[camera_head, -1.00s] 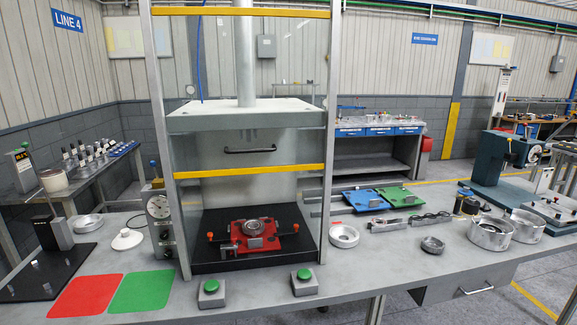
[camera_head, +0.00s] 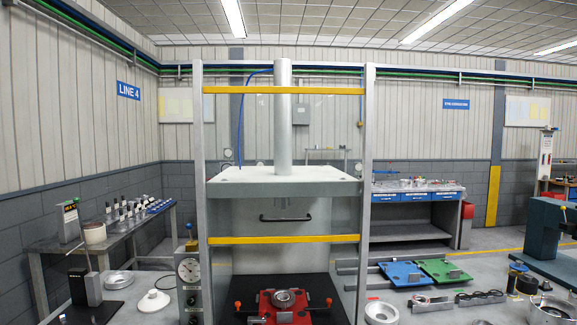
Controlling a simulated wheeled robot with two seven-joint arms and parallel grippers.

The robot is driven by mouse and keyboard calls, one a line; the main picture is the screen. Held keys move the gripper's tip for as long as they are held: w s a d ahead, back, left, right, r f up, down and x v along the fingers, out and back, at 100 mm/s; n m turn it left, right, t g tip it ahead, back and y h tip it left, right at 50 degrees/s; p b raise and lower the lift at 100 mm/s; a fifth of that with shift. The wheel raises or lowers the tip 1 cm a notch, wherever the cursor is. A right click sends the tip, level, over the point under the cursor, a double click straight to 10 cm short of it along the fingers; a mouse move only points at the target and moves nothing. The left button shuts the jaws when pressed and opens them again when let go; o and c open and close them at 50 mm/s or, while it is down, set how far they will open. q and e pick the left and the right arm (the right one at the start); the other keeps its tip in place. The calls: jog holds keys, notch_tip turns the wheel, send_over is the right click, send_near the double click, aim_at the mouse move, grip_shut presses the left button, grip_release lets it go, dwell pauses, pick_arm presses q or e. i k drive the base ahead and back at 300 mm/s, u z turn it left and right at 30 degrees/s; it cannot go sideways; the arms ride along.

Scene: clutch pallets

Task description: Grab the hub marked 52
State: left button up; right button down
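No marking 52 can be read on any part, so I cannot tell which one is that hub. A silvery round part (camera_head: 283,299) sits in a red fixture (camera_head: 290,315) inside the press. A silvery ring-shaped part (camera_head: 381,312) lies on the bench just right of the press. A larger silvery cylinder (camera_head: 548,309) is cut by the lower right edge. On the left are a silvery ring (camera_head: 118,280) and a white conical disc (camera_head: 153,301). Neither of my grippers is in view.
The press frame (camera_head: 367,200) with yellow bars stands mid-view. A dark green machine (camera_head: 545,232) stands at far right. The bench front is out of view.

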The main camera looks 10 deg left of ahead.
aim_at(286, 304)
jog(key=z, duration=1.45)
jog(key=i, duration=1.9)
jog(key=u, duration=2.1)
